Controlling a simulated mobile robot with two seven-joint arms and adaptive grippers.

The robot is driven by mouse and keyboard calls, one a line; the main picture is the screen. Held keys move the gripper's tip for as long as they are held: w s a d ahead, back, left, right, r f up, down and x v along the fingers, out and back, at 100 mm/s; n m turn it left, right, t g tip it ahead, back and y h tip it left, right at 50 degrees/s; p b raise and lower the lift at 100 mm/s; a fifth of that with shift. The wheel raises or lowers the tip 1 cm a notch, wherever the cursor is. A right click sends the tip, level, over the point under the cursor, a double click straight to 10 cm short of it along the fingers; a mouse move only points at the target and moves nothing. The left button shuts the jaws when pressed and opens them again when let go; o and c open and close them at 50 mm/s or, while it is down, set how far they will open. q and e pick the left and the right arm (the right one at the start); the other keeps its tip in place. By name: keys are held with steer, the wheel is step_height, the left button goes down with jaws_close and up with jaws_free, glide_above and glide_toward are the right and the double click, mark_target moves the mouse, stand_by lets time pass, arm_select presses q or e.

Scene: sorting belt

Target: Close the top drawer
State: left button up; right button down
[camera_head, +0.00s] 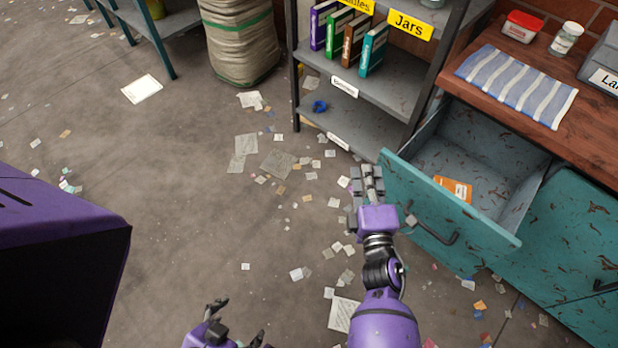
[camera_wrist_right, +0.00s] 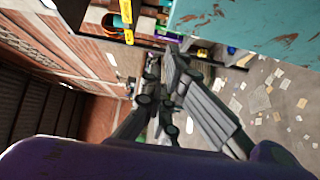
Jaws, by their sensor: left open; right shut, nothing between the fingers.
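The top drawer (camera_head: 450,205) is teal with scratched paint and stands pulled out from the cabinet. An orange packet (camera_head: 454,187) lies inside it. Its dark handle (camera_head: 432,228) is on the front panel. My right gripper (camera_head: 367,182) is shut and empty, beside the left end of the drawer front; I cannot tell if they touch. In the right wrist view the shut fingers (camera_wrist_right: 163,68) are left of a teal panel (camera_wrist_right: 225,28). My left gripper (camera_head: 240,324) is open and empty at the bottom edge, away from the drawer, partly cut off.
The wooden worktop (camera_head: 590,135) above holds a striped cloth (camera_head: 515,85), a red-lidded tub (camera_head: 521,27) and a jar (camera_head: 566,38). A grey shelf (camera_head: 385,95) with books stands left of the drawer. Paper scraps litter the open floor (camera_head: 190,200). A purple box-like body (camera_head: 60,215) is at left.

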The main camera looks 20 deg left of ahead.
arm_select(q)
steer(key=shift+r, duration=0.1)
arm_select(e)
steer(key=shift+w+d, duration=0.35)
steer(key=shift+w, duration=0.4)
steer(key=shift+w+d, duration=0.3)
steer(key=shift+w, duration=0.45)
